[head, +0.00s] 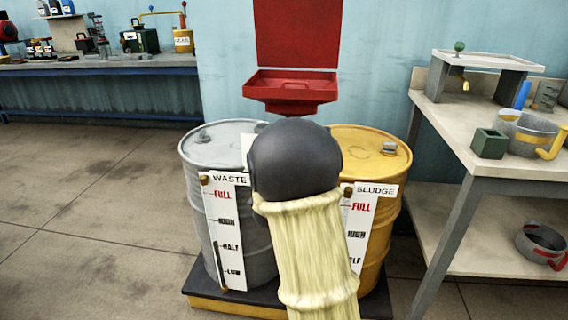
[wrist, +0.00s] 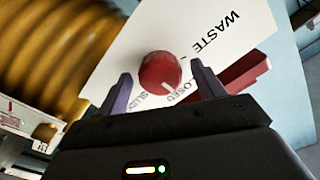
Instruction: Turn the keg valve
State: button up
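The keg valve shows in the wrist view as a round red knob (wrist: 160,71) on a white plate (wrist: 215,35). The plate reads WASTE, what looks like CLOSED, and a partly hidden SLUDGE. The knob's white mark points down towards the CLOSED lettering. My gripper (wrist: 159,76) is open, with one purple-grey finger on each side of the knob and a gap at both sides. In the head view my arm hides the knob and gripper. The grey WASTE keg (head: 222,140) and yellow SLUDGE keg (head: 385,165) stand behind my arm.
A red funnel tray (head: 290,85) with a tall back panel is above the kegs. The kegs stand on a dark platform (head: 205,290). A bench (head: 470,135) with pots is at right, another (head: 100,65) at back left. The left floor is clear.

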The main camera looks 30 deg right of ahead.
jog(key=b+v, duration=0.4)
jog(key=v, duration=1.3)
jog(key=shift+s+b, duration=0.2)
jog(key=shift+b, duration=0.2)
jog(key=shift+a, duration=0.15)
